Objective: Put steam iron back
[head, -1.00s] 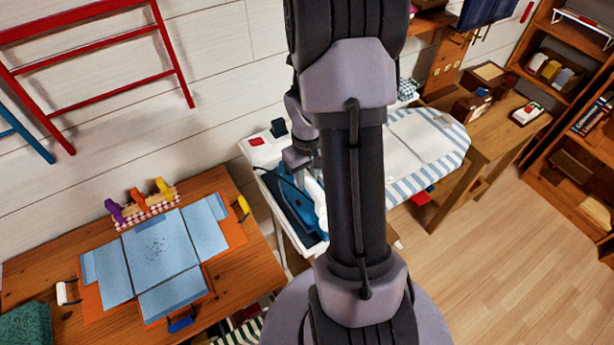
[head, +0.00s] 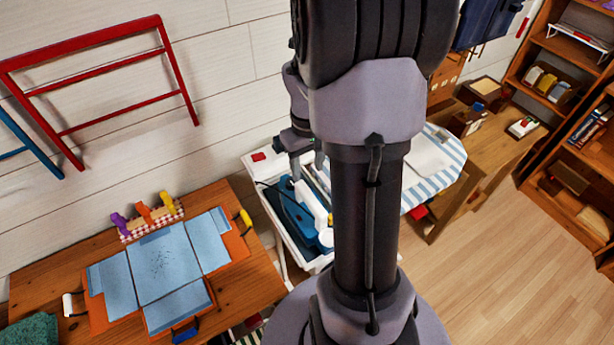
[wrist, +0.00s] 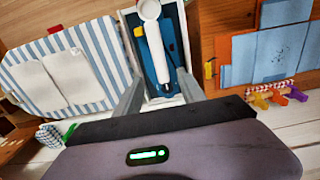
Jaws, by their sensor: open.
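The steam iron (head: 302,208), blue with a white handle, sits in a white-edged tray (head: 276,226) beside the ironing board (head: 440,172) in the head view. In the wrist view the iron (wrist: 154,45) lies beyond my gripper, its white handle running away from me. My gripper (head: 306,160) is open and empty, just above the back end of the iron. In the wrist view its two fingers (wrist: 160,92) spread on either side of the tray, with the iron between them in the picture. My arm hides part of the ironing board.
A wooden table (head: 245,286) on the left holds an orange and blue folding board (head: 165,268) and several coloured clips. A desk (head: 495,150) and a bookshelf (head: 565,130) stand at the right. The wooden floor (head: 490,270) at the front right is clear.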

